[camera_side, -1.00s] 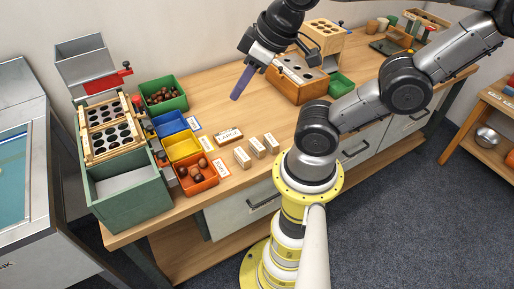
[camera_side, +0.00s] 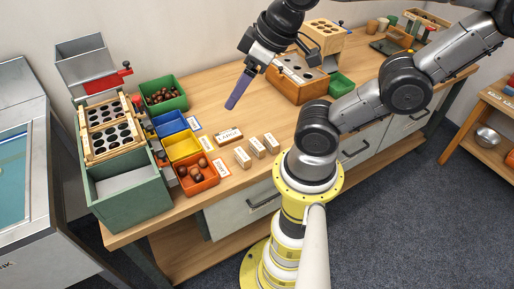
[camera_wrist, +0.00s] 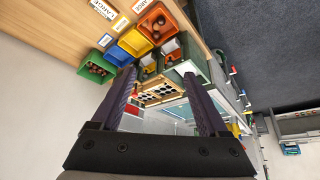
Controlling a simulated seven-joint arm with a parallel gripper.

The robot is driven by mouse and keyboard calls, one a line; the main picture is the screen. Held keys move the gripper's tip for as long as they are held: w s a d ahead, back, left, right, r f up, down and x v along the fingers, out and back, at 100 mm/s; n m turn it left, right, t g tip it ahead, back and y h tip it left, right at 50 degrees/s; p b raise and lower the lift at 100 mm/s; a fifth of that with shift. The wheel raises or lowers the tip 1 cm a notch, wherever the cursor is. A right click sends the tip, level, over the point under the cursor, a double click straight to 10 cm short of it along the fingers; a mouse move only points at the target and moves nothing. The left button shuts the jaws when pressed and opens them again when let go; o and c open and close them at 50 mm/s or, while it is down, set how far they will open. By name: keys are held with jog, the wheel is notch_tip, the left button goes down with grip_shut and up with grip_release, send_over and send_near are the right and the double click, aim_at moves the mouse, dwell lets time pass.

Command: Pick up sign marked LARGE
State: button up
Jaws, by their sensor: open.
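The sign is apart from the gripper.
Blue (camera_side: 169,123), yellow (camera_side: 182,145) and orange (camera_side: 198,185) bins stand left of the sign, with label cards beside them. Small upright blocks (camera_side: 258,147) stand to its right. A green bin (camera_side: 165,105) holds chestnuts. A wooden box (camera_side: 292,88) stands behind.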

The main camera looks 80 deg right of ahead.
jog(key=shift+o, duration=1.4)
